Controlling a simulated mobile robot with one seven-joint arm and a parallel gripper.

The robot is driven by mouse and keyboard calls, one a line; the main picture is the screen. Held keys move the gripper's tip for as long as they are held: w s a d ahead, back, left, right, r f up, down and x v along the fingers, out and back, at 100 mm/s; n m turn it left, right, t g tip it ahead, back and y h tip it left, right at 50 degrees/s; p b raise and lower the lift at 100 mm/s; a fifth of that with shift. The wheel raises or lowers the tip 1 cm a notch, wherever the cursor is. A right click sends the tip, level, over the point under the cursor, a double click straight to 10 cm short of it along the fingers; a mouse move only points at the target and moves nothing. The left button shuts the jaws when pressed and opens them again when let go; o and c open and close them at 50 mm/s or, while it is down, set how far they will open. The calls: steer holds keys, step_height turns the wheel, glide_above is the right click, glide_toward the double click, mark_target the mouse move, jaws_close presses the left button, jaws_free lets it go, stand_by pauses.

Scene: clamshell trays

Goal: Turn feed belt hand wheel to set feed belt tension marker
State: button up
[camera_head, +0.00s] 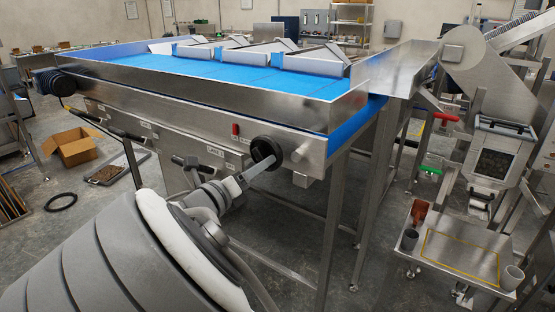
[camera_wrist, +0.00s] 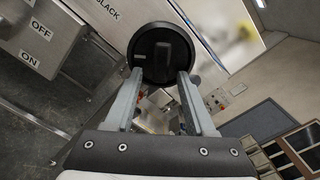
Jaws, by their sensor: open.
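The black hand wheel (camera_head: 265,151) is on the steel side of the blue feed belt, near its right end. In the wrist view the wheel (camera_wrist: 148,48) is a round dark disc with a raised bar across its middle. My gripper (camera_wrist: 160,76) is open, one fingertip at each side of the wheel's lower part; whether they touch it I cannot tell. In the head view my gripper (camera_head: 258,172) reaches the wheel from below left. A small red piece (camera_head: 235,129) sits on the panel left of the wheel; I cannot tell if it is the tension marker.
The blue belt (camera_head: 230,72) lies above the wheel. A label ending "LACK" (camera_wrist: 104,8) and a grey ON/OFF box (camera_wrist: 38,42) show in the wrist view. A steel block (camera_head: 309,150) juts out right of the wheel. A cart (camera_head: 465,255) stands at lower right.

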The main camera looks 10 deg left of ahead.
steer(key=shift+c, duration=0.3)
jaws_close()
steer(key=shift+f+m, duration=0.1)
steer(key=shift+m, duration=0.3)
steer(key=shift+w+a+r+m+b, duration=0.2)
steer(key=shift+a+m+b, duration=0.25)
steer(key=shift+m+b, duration=3.55)
steer(key=shift+w+a+r+m+b, duration=0.2)
steer(key=shift+a+m+b, duration=0.2)
steer(key=shift+m+b, duration=3.65)
steer(key=shift+w+a+r+m+b, duration=0.2)
steer(key=shift+a+m+b, duration=0.25)
steer(key=shift+m+b, duration=3.55)
steer(key=shift+r+m+p, duration=0.1)
steer(key=shift+m+p, duration=0.3)
steer(key=shift+m, duration=0.15)
